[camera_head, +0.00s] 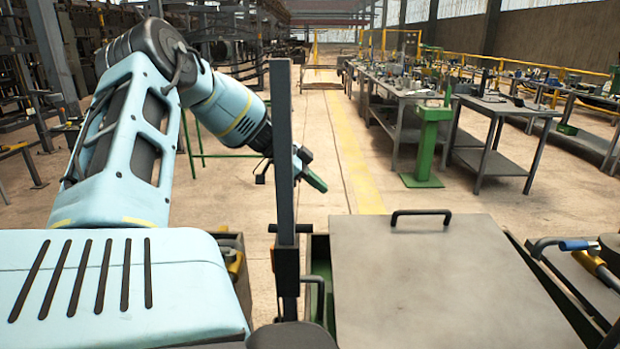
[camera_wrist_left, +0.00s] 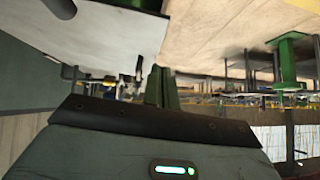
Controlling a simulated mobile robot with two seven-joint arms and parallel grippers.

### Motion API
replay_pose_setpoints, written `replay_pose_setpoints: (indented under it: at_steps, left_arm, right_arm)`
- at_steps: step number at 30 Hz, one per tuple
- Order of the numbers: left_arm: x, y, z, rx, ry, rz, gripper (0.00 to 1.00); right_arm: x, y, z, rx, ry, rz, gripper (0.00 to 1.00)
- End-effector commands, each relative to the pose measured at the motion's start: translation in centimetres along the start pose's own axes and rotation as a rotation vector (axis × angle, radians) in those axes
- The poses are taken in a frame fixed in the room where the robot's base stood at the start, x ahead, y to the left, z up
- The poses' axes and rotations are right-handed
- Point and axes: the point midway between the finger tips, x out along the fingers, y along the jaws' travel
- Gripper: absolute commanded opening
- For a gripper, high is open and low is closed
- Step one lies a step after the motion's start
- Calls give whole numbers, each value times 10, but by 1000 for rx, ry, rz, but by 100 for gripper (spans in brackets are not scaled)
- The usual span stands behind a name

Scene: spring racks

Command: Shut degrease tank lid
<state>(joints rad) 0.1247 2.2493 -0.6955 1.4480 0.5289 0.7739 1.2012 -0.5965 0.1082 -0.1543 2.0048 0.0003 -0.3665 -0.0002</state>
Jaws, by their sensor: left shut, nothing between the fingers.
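The degrease tank lid (camera_head: 440,275) is a plain grey metal panel at the lower right of the head view. A black bar handle (camera_head: 420,213) stands at its far edge. Green tank walls (camera_head: 320,262) show along its left and right sides. I cannot tell whether the lid rests fully on the rim. My left gripper (camera_head: 316,182) is shut and empty beyond the lid's far left, apart from the handle. A dark upright post partly hides its wrist. Its shut fingers also show in the left wrist view (camera_wrist_left: 160,86). My right gripper is not in view.
The dark post (camera_head: 284,140) rises left of the lid, close to my left arm. A green pedestal (camera_head: 425,145) and grey workbenches (camera_head: 490,115) stand further off at the right. Tools with blue and yellow grips lie right of the tank. Open floor lies beyond the tank.

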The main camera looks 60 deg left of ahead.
Motion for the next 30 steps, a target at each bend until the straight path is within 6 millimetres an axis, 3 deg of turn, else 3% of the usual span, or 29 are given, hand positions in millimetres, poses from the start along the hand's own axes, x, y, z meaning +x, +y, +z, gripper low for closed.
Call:
replay_pose_setpoints:
  at_steps: [6, 12, 30]
  left_arm:
    - [43, 0, 3, 1, -5, 3, 0]
    - [63, 0, 19, -1, -2, 1, 0]
    - [73, 0, 29, 1, 1, -1, 0]
  right_arm:
    - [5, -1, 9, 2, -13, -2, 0]
    - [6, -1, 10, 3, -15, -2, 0]
    - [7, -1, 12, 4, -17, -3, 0]
